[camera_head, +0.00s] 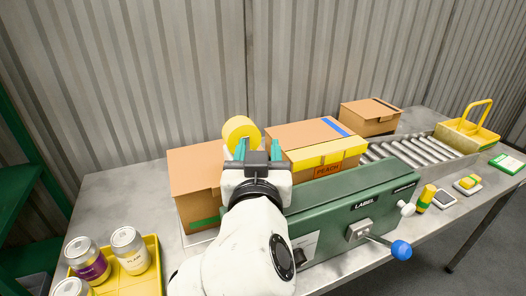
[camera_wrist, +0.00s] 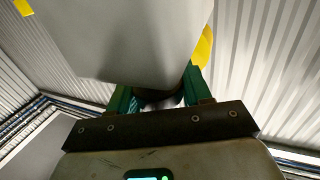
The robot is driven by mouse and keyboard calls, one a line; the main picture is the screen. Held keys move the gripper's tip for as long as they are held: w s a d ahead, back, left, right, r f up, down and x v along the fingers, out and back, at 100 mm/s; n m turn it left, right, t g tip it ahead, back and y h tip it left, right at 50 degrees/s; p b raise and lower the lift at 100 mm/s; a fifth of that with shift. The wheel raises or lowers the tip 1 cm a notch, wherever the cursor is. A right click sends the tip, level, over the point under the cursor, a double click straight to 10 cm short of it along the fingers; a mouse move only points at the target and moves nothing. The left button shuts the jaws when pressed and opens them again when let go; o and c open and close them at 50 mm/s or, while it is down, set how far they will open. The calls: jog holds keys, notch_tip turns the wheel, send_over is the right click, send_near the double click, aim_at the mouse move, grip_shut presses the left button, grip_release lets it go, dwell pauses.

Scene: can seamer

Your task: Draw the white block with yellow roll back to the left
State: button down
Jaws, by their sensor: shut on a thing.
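The yellow roll (camera_head: 240,131) stands up just behind my gripper (camera_head: 253,150) in the head view. My gripper's teal fingers are shut on the white block, which is mostly hidden behind the gripper and wrist there. In the wrist view the white block (camera_wrist: 125,38) looks grey and fills the space above my gripper (camera_wrist: 158,82). A strip of the yellow roll (camera_wrist: 204,47) shows at its right edge. The contact between fingers and block is partly hidden.
A green machine marked LABEL (camera_head: 350,212), with a blue-knobbed lever (camera_head: 401,250), lies right of my gripper. Cardboard boxes stand left (camera_head: 193,174) and behind (camera_head: 300,132). A roller conveyor (camera_head: 415,150) runs right. A yellow tray (camera_head: 152,250) with several cans sits front left.

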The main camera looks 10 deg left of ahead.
jog(key=shift+s+a, duration=0.1)
jog(key=shift+a, duration=0.15)
jog(key=c, duration=0.6)
grip_release()
jog(key=b+v, duration=0.1)
jog(key=v, duration=1)
jog(key=shift+b, duration=0.35)
jog(key=shift+f, duration=0.1)
